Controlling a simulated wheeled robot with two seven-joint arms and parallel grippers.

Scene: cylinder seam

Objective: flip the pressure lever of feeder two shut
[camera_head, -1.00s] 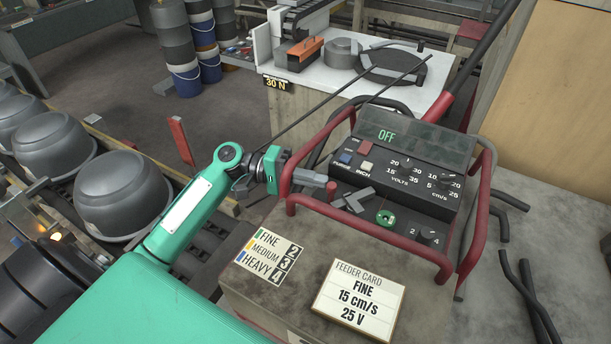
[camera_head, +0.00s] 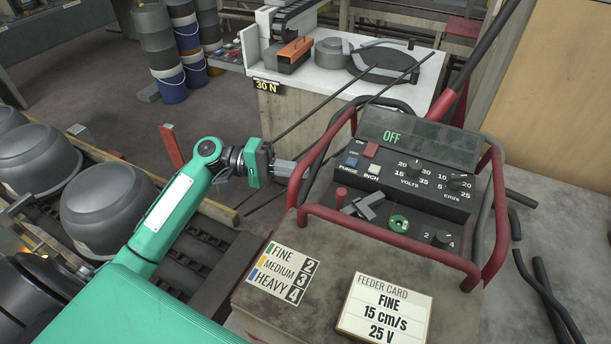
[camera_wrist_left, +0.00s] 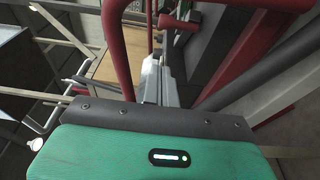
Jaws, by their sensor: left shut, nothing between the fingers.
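The feeder unit has a dark control panel (camera_head: 415,178) inside a red tube frame (camera_head: 385,236). A grey lever (camera_head: 368,207) lies low across the panel's lower part, beside a small red knob (camera_head: 341,197). A green ring (camera_head: 399,225) sits to its right. I cannot tell for sure whether the lever is fully shut. My left gripper (camera_head: 289,168) is shut and empty, just left of the red frame and apart from the lever. Its grey fingers (camera_wrist_left: 153,82) point at a red bar in the wrist view. My right gripper is not in view.
The red frame's bars stand between my left gripper and the panel. A feeder card (camera_head: 385,308) and a fine/medium/heavy chart (camera_head: 282,272) lie in front. Grey pots (camera_head: 105,208) line the left. A white bench (camera_head: 330,85) with tools stands behind.

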